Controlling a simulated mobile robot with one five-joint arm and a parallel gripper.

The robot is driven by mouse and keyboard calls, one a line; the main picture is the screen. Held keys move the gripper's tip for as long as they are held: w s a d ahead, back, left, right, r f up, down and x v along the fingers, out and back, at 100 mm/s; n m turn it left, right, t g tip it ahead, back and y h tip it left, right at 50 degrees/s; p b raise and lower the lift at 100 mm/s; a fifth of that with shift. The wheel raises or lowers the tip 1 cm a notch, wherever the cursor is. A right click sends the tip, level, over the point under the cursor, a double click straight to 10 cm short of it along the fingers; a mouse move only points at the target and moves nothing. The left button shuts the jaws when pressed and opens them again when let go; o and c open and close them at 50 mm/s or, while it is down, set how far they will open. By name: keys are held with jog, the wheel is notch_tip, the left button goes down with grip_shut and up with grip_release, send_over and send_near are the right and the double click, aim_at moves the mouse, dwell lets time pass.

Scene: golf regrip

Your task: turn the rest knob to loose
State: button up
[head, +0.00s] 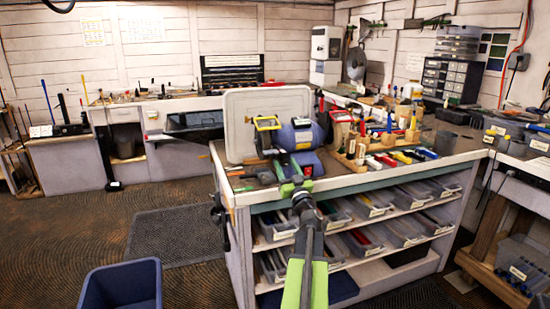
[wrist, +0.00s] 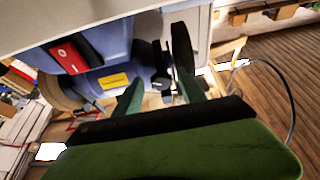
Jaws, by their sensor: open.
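A small black part, seemingly the rest knob (wrist: 158,80), shows beside a dark disc (wrist: 183,55). My gripper (head: 290,182) is in front of the grinder, its fingers apart. In the wrist view my gripper (wrist: 160,86) has the black part between or just beyond its fingertips; I cannot tell whether they touch. The knob is not distinct in the head view.
A grey panel (head: 245,110) stands behind the grinder. A wooden rack (head: 350,158) with bottles and several coloured items lie to its right. Labelled bins (head: 365,240) fill the shelves below. A blue tub (head: 120,285) stands on the floor at left; the floor beyond it is mostly free.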

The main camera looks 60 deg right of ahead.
jog(key=shift+w+d+r, duration=0.2)
jog(key=shift+w+d, duration=0.1)
jog(key=shift+w, duration=0.25)
grip_shut()
jog(key=shift+n+t+y, duration=0.5)
jog(key=shift+n+y, duration=0.1)
jog(key=shift+n, duration=0.6)
grip_release()
